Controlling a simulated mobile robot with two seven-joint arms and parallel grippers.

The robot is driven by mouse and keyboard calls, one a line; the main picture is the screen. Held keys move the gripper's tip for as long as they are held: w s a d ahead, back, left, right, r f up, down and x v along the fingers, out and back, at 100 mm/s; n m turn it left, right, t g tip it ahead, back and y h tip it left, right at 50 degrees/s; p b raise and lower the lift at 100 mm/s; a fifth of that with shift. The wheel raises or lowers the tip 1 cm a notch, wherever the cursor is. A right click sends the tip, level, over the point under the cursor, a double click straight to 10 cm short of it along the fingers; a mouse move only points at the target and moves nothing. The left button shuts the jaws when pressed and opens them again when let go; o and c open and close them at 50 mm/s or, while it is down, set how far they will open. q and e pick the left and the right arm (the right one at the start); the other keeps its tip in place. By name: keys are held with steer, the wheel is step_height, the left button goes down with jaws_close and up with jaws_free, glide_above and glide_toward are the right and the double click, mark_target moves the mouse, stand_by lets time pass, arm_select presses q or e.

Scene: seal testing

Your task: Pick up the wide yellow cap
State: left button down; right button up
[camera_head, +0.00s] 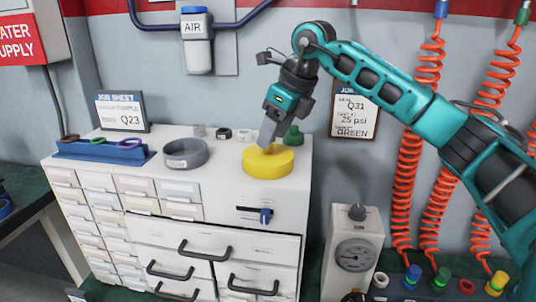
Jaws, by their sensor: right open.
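The wide yellow cap (268,163) lies flat on the white top of the drawer cabinet, near its right edge. My right gripper (268,146) comes down from above, its fingertips at the far part of the cap's top. The jaws are open; I cannot tell whether they touch the cap. The fingers hide a small part of the cap. My left gripper is not in view.
A wide grey ring (185,153) stands left of the cap. A blue rack (103,151) and a job sheet stand at left. A gauge box (352,254) stands lower right.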

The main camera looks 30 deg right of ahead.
mark_target(268, 155)
steer(key=shift+x, duration=1.2)
jaws_close()
